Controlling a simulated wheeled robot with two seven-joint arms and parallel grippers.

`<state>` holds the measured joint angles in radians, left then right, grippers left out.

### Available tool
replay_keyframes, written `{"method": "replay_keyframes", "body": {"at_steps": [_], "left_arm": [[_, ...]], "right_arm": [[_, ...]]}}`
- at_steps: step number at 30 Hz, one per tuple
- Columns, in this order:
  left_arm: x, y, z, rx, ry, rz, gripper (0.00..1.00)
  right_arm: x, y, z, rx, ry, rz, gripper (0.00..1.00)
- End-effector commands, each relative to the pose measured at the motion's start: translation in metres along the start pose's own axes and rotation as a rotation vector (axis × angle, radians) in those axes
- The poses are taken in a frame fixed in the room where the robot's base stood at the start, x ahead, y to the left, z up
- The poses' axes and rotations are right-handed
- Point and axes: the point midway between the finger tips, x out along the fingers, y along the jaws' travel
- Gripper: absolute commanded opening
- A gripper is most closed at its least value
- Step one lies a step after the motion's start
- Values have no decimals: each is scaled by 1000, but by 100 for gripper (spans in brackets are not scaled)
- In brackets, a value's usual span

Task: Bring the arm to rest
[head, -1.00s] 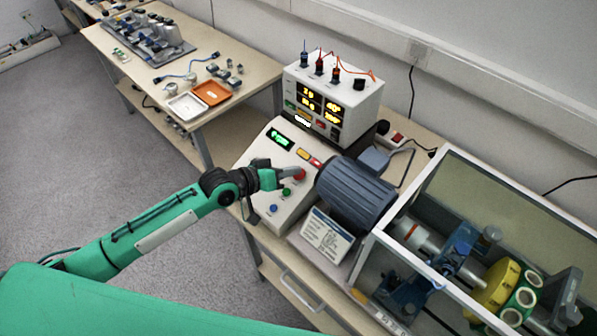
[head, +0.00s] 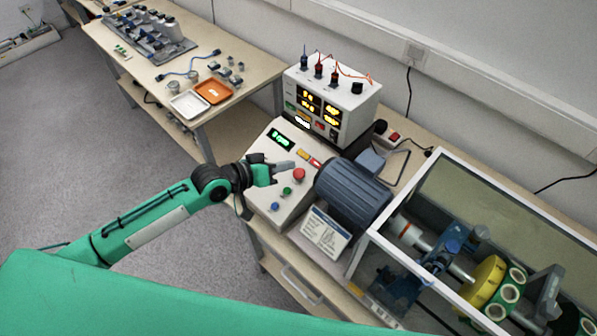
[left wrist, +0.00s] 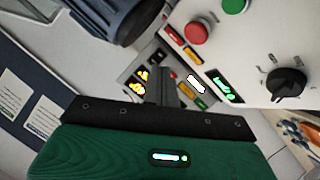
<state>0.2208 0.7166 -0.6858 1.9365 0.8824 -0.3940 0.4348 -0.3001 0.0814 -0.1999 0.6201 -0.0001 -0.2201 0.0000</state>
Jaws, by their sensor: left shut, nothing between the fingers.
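My left gripper (head: 283,169) is shut and empty. In the head view it hangs over the sloped white control panel (head: 262,148), left of the red button (head: 299,174) and above the green button (head: 287,191). It looks apart from the red button. In the left wrist view my shut fingers (left wrist: 166,88) point at the display unit, and the red button (left wrist: 197,33) and a black knob (left wrist: 287,84) show on the panel. My right gripper is not in view.
A grey motor (head: 352,192) stands right of the panel, beside a glass-walled rig (head: 440,262) with a yellow disc (head: 490,282). A white display unit (head: 333,98) with lit digits stands behind. A side table (head: 240,66) holds trays. Open floor lies left.

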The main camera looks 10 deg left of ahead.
Motion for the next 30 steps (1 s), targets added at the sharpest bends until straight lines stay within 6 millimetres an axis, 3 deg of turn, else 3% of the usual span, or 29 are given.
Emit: {"method": "replay_keyframes", "body": {"at_steps": [14,19,23,30], "left_arm": [[0,5,8,8,-14,-2,0],[-5,27,43,72,-84,-36,0],[-20,41,76,141,-159,-111,0],[-74,38,124,208,-318,-330,0]], "right_arm": [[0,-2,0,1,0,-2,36],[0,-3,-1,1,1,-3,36],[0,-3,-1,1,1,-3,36],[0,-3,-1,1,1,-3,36]]}}
